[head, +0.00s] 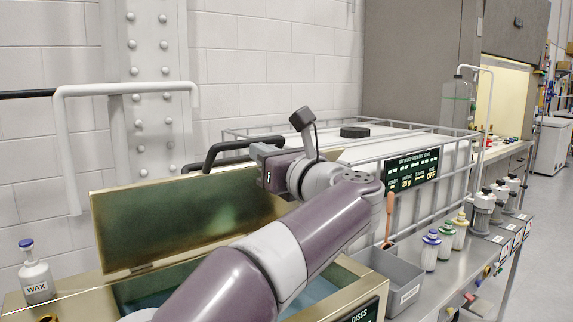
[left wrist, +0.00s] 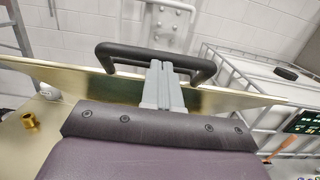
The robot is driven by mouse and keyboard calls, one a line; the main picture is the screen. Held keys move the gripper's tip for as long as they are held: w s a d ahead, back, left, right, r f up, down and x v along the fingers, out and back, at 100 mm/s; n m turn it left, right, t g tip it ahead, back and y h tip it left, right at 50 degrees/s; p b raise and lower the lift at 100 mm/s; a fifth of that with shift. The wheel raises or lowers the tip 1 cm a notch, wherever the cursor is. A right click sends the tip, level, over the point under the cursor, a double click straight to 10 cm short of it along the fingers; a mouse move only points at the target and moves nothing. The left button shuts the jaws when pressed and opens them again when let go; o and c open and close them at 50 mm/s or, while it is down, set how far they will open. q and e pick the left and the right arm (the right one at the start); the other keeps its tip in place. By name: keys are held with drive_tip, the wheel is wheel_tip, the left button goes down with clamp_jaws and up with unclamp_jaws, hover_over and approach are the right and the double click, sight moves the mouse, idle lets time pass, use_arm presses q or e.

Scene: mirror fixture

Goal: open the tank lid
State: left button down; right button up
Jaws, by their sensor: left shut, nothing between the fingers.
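The tank lid (head: 180,222) is a gold-edged panel standing steeply raised above the tank (head: 345,275), whose opening shows blue liquid. The lid's black bar handle (head: 230,150) sticks out behind its upper edge; it also shows in the left wrist view (left wrist: 120,54). The lid's gold edge (left wrist: 60,75) runs behind the fingers. My right gripper is not in view.
A wax bottle (head: 37,275) stands left of the tank. A white pipe (head: 125,88) rises behind the lid. A caged white container (head: 400,150) stands behind, right. A grey bin (head: 392,275) and several small bottles (head: 446,240) stand on the right bench.

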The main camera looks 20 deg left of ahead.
use_arm(q)
drive_tip(key=w+a+r+g+h+p, duration=0.1)
drive_tip(key=w+a+r+p, duration=0.4)
drive_tip(key=p, duration=0.8)
drive_tip(key=w+a+r+g+h+p, duration=0.2)
drive_tip(key=w+a+r+p, duration=0.4)
drive_tip(key=a+p, duration=0.5)
drive_tip(key=shift+w+r+g+h+p, duration=0.3)
drive_tip(key=shift+w+h+p, duration=0.55)
drive_tip(key=shift+p, duration=0.95)
drive_tip(key=shift+s, duration=0.15)
